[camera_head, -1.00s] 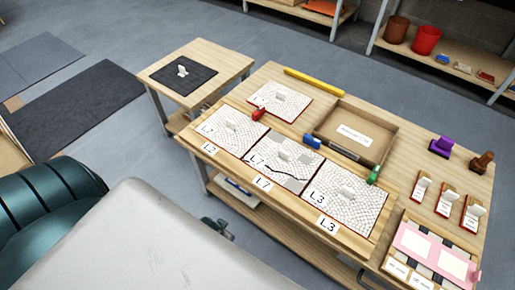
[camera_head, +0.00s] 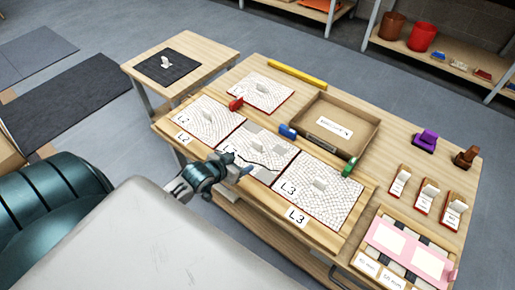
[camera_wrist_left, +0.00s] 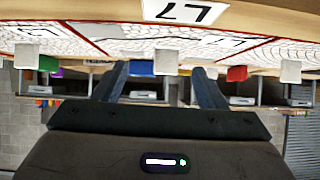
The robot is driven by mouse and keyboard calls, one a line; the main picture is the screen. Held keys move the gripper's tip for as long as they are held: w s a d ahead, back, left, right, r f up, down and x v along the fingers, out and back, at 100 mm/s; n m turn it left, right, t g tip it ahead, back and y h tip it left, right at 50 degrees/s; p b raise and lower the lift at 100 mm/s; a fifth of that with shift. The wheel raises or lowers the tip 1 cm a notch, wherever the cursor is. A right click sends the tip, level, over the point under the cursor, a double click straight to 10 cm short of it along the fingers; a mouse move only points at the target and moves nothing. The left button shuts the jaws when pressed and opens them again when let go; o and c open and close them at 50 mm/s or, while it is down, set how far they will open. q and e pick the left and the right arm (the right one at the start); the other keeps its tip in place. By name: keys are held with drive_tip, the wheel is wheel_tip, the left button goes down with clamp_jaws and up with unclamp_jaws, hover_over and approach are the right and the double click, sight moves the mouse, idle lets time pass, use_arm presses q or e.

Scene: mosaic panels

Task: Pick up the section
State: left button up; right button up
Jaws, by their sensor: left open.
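Three white mosaic sections with small grip blocks lie in a row on the workbench: L2 (camera_head: 208,120), the middle one (camera_head: 268,150) with a dark curved line, and L3 (camera_head: 320,192). A fourth section (camera_head: 262,92) lies behind them. My left gripper (camera_head: 240,172) is over the bench's front edge, in front of the middle section, and hides most of its label. My right gripper is out of view.
Red (camera_head: 236,104), blue (camera_head: 287,131) and green (camera_head: 349,167) pieces stand by the sections. A cardboard tray (camera_head: 362,112) lies behind. A yellow bar (camera_head: 297,75) lies at the back, and a pink frame (camera_head: 410,248) at the front right. A side table (camera_head: 205,55) holds a dark mat.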

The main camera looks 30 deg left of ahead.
sight(256, 144)
use_arm(q)
drive_tip(key=shift+w+a+r+t, duration=0.3)
drive_tip(key=shift+w+a, duration=0.2)
drive_tip(key=shift+w, duration=0.15)
drive_tip(key=shift+w+a+r+t, duration=0.3)
drive_tip(key=shift+w+a, duration=0.15)
drive_tip(key=shift+w, duration=0.15)
drive_tip(key=b+x, duration=0.1)
drive_tip(key=x, duration=0.3)
drive_tip(key=shift+w, duration=0.4)
drive_tip(key=shift+w+d+f, duration=0.1)
drive_tip(key=shift+w+f, duration=0.15)
drive_tip(key=shift+w, duration=0.25)
drive_tip(key=x, duration=0.4)
drive_tip(key=shift+w+d+b, duration=0.2)
drive_tip(key=shift+d+b, duration=0.15)
drive_tip(key=shift+d, duration=0.05)
drive_tip(key=shift+w+f, duration=0.1)
drive_tip(key=shift+w, duration=0.1)
clamp_jaws()
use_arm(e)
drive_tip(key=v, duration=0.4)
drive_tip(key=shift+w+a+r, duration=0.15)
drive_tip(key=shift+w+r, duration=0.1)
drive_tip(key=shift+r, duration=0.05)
